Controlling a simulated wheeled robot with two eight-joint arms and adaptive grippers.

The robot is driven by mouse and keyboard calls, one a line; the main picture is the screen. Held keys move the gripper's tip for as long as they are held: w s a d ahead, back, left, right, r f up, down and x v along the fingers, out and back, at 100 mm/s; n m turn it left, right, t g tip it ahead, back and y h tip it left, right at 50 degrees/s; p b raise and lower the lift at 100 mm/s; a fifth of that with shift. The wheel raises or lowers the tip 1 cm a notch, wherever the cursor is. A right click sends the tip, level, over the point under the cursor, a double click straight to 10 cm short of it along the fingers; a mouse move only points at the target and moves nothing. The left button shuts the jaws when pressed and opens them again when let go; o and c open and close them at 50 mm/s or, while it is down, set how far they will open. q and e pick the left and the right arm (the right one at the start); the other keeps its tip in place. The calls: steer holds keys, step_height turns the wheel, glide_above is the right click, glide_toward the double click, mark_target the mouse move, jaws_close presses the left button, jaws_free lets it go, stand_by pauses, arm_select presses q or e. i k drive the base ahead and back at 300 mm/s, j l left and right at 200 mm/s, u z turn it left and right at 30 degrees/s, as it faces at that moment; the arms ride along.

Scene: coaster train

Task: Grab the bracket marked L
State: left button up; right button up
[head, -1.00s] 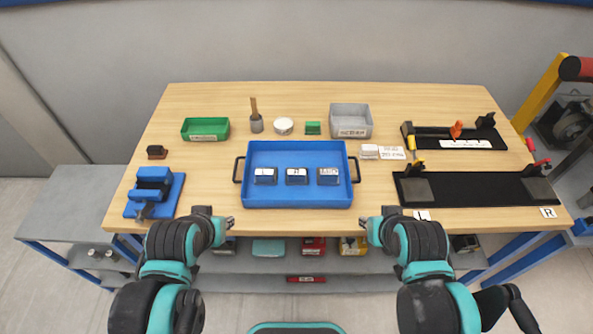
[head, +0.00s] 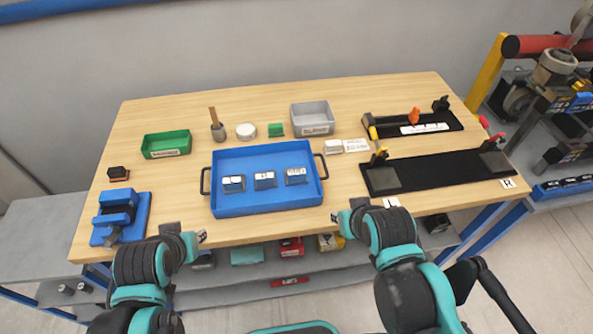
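Three grey metal pieces with white labels lie in a row in the blue tray (head: 268,206): a left one (head: 233,185), a middle one (head: 265,180) and a right one (head: 297,176). Their label marks are too small to read, so I cannot tell which is marked L. My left gripper (head: 200,238) is at the table's front edge, left of and below the tray. My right gripper (head: 337,217) is at the front edge, right of and below the tray. Both are apart from the pieces; their fingers are too small to judge.
A black fixture board (head: 440,175) lies at right, with white cards marked L (head: 391,202) and R (head: 507,183). A second fixture (head: 445,123) is behind it. A blue vise (head: 121,217), green bin (head: 166,144) and grey bin (head: 312,118) surround the tray.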

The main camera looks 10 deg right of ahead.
mark_target(236, 183)
steer(key=j+z, duration=0.15)
steer(key=z, duration=0.2)
steer(key=j+z, duration=0.2)
steer(key=z, duration=0.15)
steer(key=j+z, duration=0.2)
steer(key=z, duration=0.15)
steer(key=i, duration=0.05)
